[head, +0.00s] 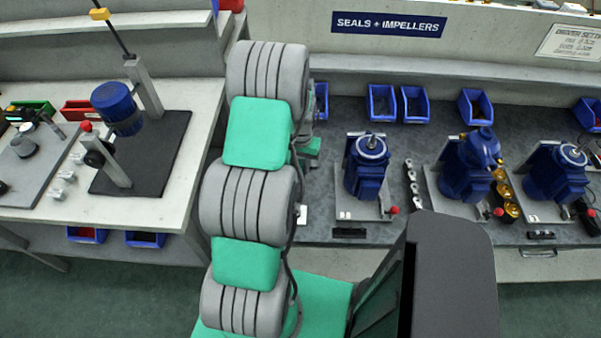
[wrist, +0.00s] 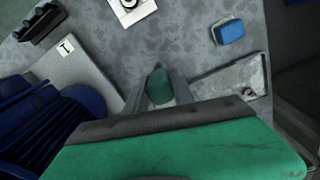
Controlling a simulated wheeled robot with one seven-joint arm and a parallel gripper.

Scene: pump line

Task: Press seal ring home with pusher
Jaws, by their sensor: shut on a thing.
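In the wrist view my gripper (wrist: 158,92) is shut on a dark green, round-ended piece (wrist: 158,84), which looks like the pusher. It is held over the grey speckled bench top. I cannot tell whether that part is the seal ring.
Two more blue pumps (head: 466,172) (head: 556,185) stand to the right. Blue bins (head: 382,103) line the bench's back. In the wrist view a metal tray (wrist: 258,80) and a blue block (wrist: 229,31) lie right of my gripper. A black rack (wrist: 40,22) lies upper left.

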